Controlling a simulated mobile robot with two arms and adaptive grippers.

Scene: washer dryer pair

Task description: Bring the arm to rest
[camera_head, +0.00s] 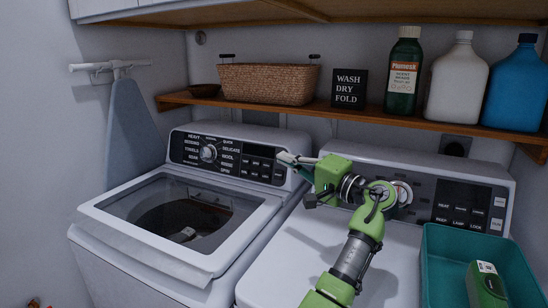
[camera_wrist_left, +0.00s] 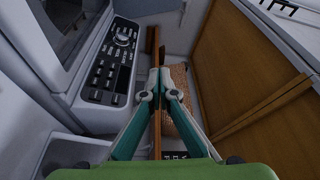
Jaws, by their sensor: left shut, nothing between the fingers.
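My left gripper (camera_head: 284,157) is raised over the gap between the washer (camera_head: 253,205) and the dryer (camera_head: 285,262), with its tips near the right end of the washer's control panel (camera_head: 235,157). In the wrist view its two fingers (camera_wrist_left: 159,76) meet at the tips, shut and empty. My green left arm passes in front of the dryer's panel and hides part of it. I cannot tell whether the fingertips touch the washer panel. My right gripper is not in view.
A wooden shelf (camera_head: 345,112) above holds a wicker basket (camera_head: 268,84), a black sign (camera_head: 349,89) and several bottles. A teal bin (camera_head: 435,262) with a green item (camera_head: 487,285) stands on the dryer at right. An ironing board (camera_head: 128,125) hangs at left.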

